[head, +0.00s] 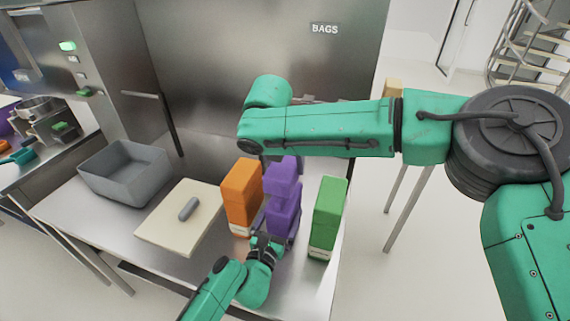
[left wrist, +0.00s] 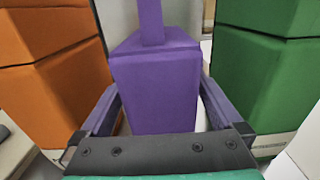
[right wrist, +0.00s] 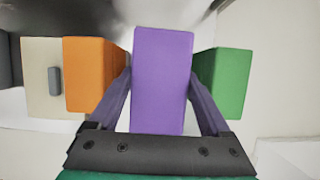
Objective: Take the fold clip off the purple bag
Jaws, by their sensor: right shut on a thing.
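The purple bag (head: 285,217) stands upright between an orange and a green bag. Its upper part (head: 283,176) is narrower and rises above the lower body; it also shows in the left wrist view (left wrist: 152,22). My right gripper (right wrist: 161,78) is shut on the top of the purple bag from above; in the head view my arm mostly hides it. My left gripper (left wrist: 158,92) is low at the bag's front, with open fingers on either side of the lower body. I cannot make out a separate fold clip on the bag.
The orange bag (head: 241,195) and green bag (head: 328,213) stand close on either side. A pale board (head: 160,232) with a small grey rounded piece (head: 188,208) lies to the left. A grey bin (head: 122,174) stands beyond it. A metal wall labelled BAGS is behind.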

